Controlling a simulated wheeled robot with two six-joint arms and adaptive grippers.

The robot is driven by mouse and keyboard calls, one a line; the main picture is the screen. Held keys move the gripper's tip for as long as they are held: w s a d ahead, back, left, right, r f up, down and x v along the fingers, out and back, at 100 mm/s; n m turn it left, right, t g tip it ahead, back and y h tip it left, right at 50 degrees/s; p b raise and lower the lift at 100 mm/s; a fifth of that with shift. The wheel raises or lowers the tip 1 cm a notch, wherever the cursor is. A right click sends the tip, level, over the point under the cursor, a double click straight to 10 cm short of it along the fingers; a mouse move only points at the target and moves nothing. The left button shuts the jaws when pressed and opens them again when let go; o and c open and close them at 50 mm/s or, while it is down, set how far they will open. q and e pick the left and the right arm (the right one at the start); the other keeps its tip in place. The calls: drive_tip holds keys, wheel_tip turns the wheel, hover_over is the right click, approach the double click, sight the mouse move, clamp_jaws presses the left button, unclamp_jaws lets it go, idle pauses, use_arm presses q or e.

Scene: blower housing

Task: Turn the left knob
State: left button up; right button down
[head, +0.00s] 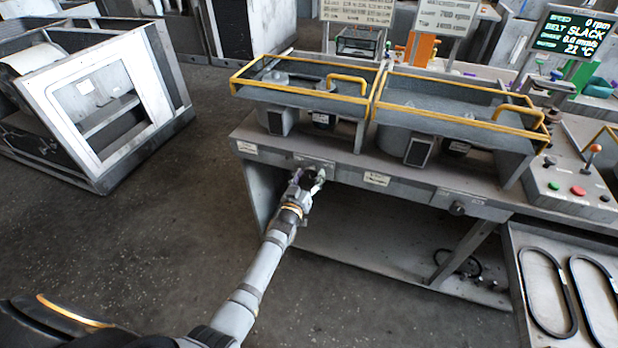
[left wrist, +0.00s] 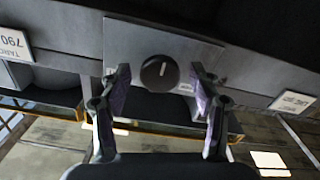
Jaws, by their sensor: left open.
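The left knob (left wrist: 160,72) is round and black with a white pointer line, on the grey front panel of the bench, in the left wrist view. The line runs nearly straight up and down in that picture. My left gripper (left wrist: 161,92) is open, with one finger on each side of the knob and a visible gap to both. In the head view my left gripper (head: 314,178) is at the bench's front panel and mostly hides this knob. A second dark knob (head: 458,208) is further right on the same panel. My right gripper is not in view.
The bench (head: 415,187) carries two grey housings with yellow rails (head: 350,80). A control box with buttons and a lever (head: 575,190) is at the right, above a tray with black belts (head: 548,290). A grey frame (head: 105,100) stands at left. The floor between is clear.

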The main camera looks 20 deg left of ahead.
use_arm(q)
drive_tip(key=shift+w, duration=0.1)
drive_tip(key=shift+c, duration=0.2)
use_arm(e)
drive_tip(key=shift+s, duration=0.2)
use_arm(q)
drive_tip(key=c, duration=1.1)
drive_tip(key=shift+c, duration=0.2)
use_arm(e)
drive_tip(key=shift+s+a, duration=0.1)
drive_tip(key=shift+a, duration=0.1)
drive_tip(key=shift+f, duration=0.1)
use_arm(q)
drive_tip(key=m+b, duration=0.1)
drive_tip(key=m, duration=0.3)
drive_tip(key=shift+f, duration=0.1)
drive_tip(key=shift+m+b, duration=0.35)
drive_tip(key=shift+m, duration=1.25)
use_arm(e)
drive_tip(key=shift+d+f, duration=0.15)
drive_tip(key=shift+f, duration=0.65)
use_arm(q)
drive_tip(key=o, duration=1.2)
